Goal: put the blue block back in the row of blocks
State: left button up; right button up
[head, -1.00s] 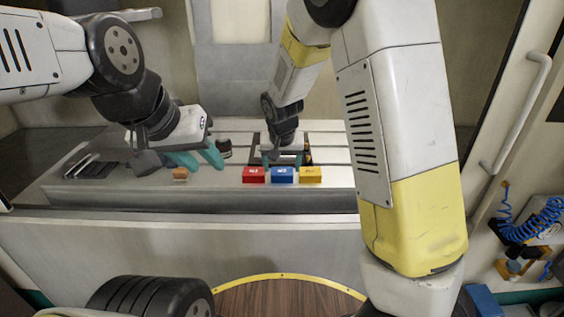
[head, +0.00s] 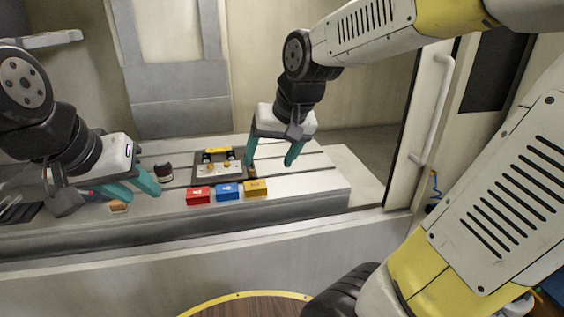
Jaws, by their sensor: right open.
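The blue block (head: 228,192) stands on the grey slotted bed between the red block (head: 199,196) and the yellow block (head: 255,188). The three form a row near the bed's front edge, with small gaps between them. My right gripper (head: 269,164) is open and empty, its teal fingers pointing down, behind and above the yellow block and a little to its right. My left gripper (head: 143,196) is to the left of the row, its teal fingers apart with nothing between them.
A mould base plate (head: 217,171) with small brass-coloured parts and a yellow bar lies behind the row. A dark round container (head: 163,173) stands left of it. A small orange-brown piece (head: 118,207) lies below my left gripper. The bed (head: 315,187) is clear at right.

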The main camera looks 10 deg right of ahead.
jog(key=s+d+r+t, duration=0.1)
jog(key=s+d+r, duration=0.1)
jog(key=s, duration=0.8)
jog(key=shift+d+n, duration=0.3)
jog(key=shift+d, duration=0.5)
jog(key=shift+r, duration=0.1)
